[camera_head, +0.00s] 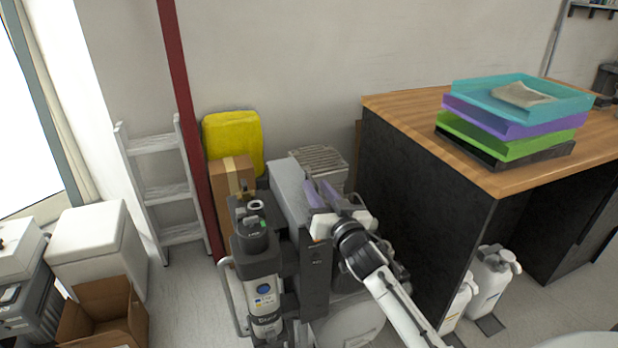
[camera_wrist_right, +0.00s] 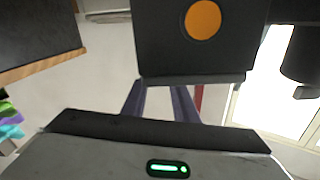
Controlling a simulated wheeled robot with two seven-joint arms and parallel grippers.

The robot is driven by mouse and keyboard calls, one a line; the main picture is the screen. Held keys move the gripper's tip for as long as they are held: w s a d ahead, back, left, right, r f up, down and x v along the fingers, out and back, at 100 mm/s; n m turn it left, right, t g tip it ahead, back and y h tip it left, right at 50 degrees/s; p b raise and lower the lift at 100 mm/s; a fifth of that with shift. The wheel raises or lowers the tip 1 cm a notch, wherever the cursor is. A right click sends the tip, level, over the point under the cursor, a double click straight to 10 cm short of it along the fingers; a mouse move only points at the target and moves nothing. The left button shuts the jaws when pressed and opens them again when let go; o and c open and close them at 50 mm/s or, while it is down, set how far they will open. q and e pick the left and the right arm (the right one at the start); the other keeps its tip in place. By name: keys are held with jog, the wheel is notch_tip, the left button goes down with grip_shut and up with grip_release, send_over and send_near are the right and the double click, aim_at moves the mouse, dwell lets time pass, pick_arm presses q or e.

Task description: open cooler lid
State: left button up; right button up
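A white box with a rounded lid (camera_head: 95,240), which looks like the cooler, stands on the floor at the left in the head view. Its lid looks shut. My right gripper (camera_head: 321,194) is near the middle of the head view, well to the right of that box. Its two purple-grey fingers also show in the wrist view (camera_wrist_right: 160,101), spread with a clear gap and nothing seen between them. My left gripper is not in view.
An open cardboard box (camera_head: 104,316) stands in front of the white box. A ladder (camera_head: 160,193) and red post (camera_head: 186,125) stand behind, with a yellow case (camera_head: 236,140) and a carton (camera_head: 231,187). A wooden-topped desk (camera_head: 410,112) with stacked trays (camera_head: 515,112) is at right.

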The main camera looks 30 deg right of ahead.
aim_at(296, 181)
jog(key=x, duration=0.5)
jog(key=shift+w+b, duration=0.2)
jog(key=shift+b, duration=0.1)
grip_shut()
